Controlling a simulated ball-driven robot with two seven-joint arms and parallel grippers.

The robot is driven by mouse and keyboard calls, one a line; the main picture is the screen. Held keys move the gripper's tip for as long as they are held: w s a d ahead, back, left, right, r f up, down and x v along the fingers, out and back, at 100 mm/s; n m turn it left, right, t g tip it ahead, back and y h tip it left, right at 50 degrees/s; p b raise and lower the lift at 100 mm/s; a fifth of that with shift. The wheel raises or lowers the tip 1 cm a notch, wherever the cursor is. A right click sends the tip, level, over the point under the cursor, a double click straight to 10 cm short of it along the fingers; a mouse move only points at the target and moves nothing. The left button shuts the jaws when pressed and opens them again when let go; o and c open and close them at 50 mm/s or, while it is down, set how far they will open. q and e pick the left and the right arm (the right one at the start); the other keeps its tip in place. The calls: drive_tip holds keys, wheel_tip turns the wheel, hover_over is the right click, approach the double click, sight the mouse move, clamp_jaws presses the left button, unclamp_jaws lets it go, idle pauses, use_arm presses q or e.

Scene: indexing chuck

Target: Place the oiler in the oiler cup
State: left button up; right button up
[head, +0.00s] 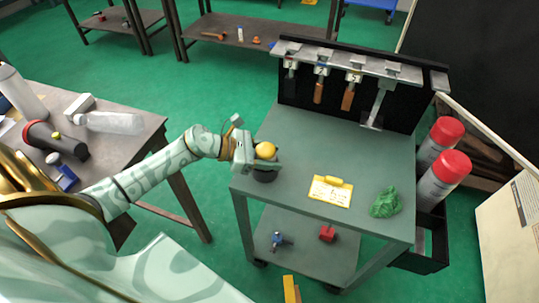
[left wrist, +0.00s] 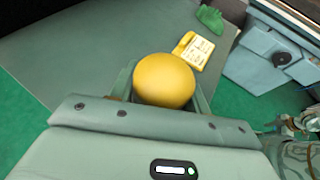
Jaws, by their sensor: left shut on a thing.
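The oiler (head: 265,150) shows as a round yellow body at the left edge of the grey cart top. My left gripper (head: 254,154) is shut on it, coming in from the left. In the left wrist view the yellow oiler (left wrist: 164,80) sits between the fingers and hides what is under it. A dark round cup (head: 264,175), seemingly the oiler cup, stands on the cart directly below the gripper. The gripper partly covers the cup, so I cannot tell whether the oiler's lower end is inside it or above it. My right gripper is not in view.
On the cart top (head: 300,140) lie a yellow tag (head: 330,191) and a green cloth (head: 385,202). A black rack (head: 335,103) with hanging tools stands at the back. Red-capped cans (head: 443,178) are at the right. A cluttered table (head: 140,125) stands left. The cart's middle is clear.

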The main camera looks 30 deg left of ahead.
use_arm(q)
drive_tip(key=o, duration=1.1)
drive_tip(key=shift+r, duration=0.1)
drive_tip(key=p+v, duration=0.2)
drive_tip(key=v, duration=1)
drive_tip(key=s+a+f+n+t+y, duration=0.1)
drive_tip(key=s+a+f+n+y, duration=0.15)
drive_tip(key=f+n, duration=0.55)
drive_tip(key=s+a+f+n+t+y, duration=0.1)
drive_tip(key=s+f+n+y, duration=0.2)
drive_tip(key=f+n, duration=0.55)
drive_tip(key=s+a+f+n+y, duration=0.1)
drive_tip(key=s+f+n+y, duration=0.2)
drive_tip(key=f+n, duration=0.55)
drive_tip(key=s+d+f+n+g+y, duration=0.2)
drive_tip(key=s+d+f+n+g, duration=0.25)
drive_tip(key=s+f+n, duration=0.65)
drive_tip(key=s+d+f+n+g, duration=0.2)
drive_tip(key=s+d, duration=0.3)
drive_tip(key=s, duration=0.5)
drive_tip(key=s+d+f+n+g, duration=0.3)
drive_tip(key=s+d+f+n, duration=0.1)
drive_tip(key=s, duration=0.6)
drive_tip(key=shift+s+d+f+g, duration=0.35)
drive_tip(key=shift+d+f, duration=0.4)
drive_tip(key=shift+d, duration=0.25)
